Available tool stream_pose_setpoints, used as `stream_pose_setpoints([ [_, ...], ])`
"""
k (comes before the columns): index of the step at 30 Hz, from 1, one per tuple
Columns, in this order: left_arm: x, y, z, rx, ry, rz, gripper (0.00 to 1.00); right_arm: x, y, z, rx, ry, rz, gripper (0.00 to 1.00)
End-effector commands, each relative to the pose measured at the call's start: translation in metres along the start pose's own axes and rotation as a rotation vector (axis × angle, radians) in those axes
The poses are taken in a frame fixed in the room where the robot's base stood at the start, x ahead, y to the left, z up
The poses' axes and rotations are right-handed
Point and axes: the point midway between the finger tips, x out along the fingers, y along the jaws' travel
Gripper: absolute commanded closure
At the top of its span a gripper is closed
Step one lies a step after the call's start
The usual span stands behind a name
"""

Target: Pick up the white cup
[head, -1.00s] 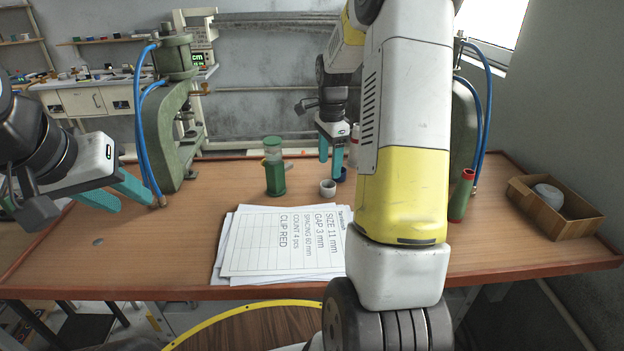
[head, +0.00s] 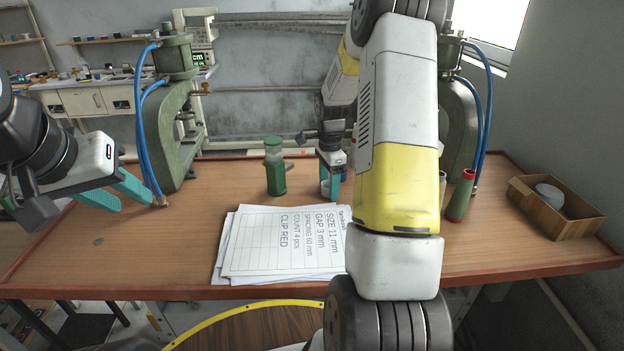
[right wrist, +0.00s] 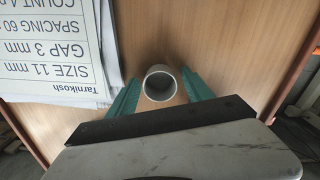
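The white cup (head: 325,188) stands on the wooden table behind the paper sheets. In the right wrist view its round open mouth (right wrist: 160,83) faces the camera, between the two teal fingers. My right gripper (head: 332,188) is lowered over the cup, with a finger on each side. The fingers look open, with narrow gaps to the cup; firm contact cannot be made out. The fingers also show in the right wrist view (right wrist: 161,80). My left gripper (head: 132,202) is open and empty above the table's left side.
Paper sheets (head: 285,243) lie in front of the cup. A green container (head: 274,167) stands left of it. Green presses (head: 176,120) with blue hoses stand at both sides. My right arm hides the middle-right table.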

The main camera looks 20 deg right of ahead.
Motion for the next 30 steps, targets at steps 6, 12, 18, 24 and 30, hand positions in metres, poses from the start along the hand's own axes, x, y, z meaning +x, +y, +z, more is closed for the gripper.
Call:
stream_pose_setpoints([
  [6,0.0,0.0,0.0,0.0,0.0,0.0,0.64,0.0,0.0,0.0,0.0,0.0,0.0,0.86],
  [12,0.0,0.0,0.0,0.0,0.0,0.0,0.64,-0.001,0.0,0.0,0.0,0.0,-0.001,1.0],
  [18,0.0,0.0,0.0,0.0,0.0,0.0,0.64,-0.004,0.0,0.0,0.0,0.001,-0.002,1.0],
  [24,0.0,0.0,0.0,0.0,0.0,0.0,0.64,-0.023,-0.001,0.0,-0.002,0.002,-0.005,1.0],
  [30,0.0,0.0,0.0,0.0,0.0,0.0,0.64,-0.038,0.004,0.023,-0.007,0.0,0.0,1.0],
])
